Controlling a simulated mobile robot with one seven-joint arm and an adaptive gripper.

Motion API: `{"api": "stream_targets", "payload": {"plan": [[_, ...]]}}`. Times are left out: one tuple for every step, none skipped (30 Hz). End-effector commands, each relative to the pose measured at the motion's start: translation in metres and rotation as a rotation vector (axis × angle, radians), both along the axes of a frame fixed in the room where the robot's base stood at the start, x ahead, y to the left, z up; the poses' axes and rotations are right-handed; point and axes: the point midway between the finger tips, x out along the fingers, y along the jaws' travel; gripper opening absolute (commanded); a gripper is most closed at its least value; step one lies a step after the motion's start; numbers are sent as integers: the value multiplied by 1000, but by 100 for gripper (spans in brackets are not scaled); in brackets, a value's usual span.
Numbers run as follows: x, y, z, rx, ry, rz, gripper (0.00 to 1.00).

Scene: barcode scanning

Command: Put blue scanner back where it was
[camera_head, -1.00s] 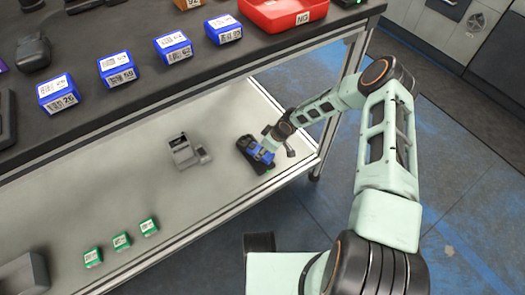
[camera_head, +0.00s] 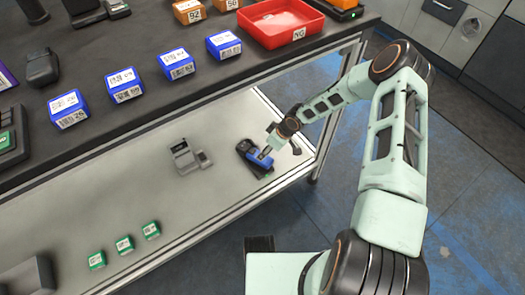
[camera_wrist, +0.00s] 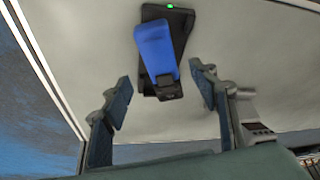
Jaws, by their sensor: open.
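The blue scanner (camera_head: 256,156) lies in its black cradle (camera_head: 244,147) on the lower shelf, near the shelf's right end. In the wrist view the blue scanner (camera_wrist: 155,50) rests on the black cradle (camera_wrist: 180,22), which shows a small green light. My gripper (camera_head: 268,153) is just above and to the right of the scanner in the head view. In the wrist view my gripper (camera_wrist: 160,95) is open, with one finger on each side of the scanner's near end and gaps between. It holds nothing.
A grey device (camera_head: 185,157) stands left of the cradle on the lower shelf (camera_head: 90,205). Several small green boxes (camera_head: 124,245) sit at the shelf's front. The upper table (camera_head: 110,50) overhangs behind, with several blue boxes and a red tray (camera_head: 283,20).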

Motion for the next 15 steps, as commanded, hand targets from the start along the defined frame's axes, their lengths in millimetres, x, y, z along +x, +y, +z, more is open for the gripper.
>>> {"api": "stream_targets", "payload": {"plan": [[-2,-5,16,-1,-2,0,55],[-3,-7,21,-1,-1,0,55],[-5,-9,28,-1,-2,-1,55],[-6,-11,32,-1,-2,-1,55],[-7,-12,36,0,0,-1,55],[-8,-14,41,0,0,-1,55],[-9,-15,44,-1,-1,0,55],[-10,-16,47,-1,-1,0,55],[-11,-17,49,0,0,0,55],[-11,-18,51,0,0,0,55],[-12,-18,52,0,0,-1,55],[-12,-19,53,0,0,-1,55],[-12,-19,54,0,0,-1,55],[-12,-19,54,0,0,-1,55],[-12,-19,54,0,0,-1,55]]}}
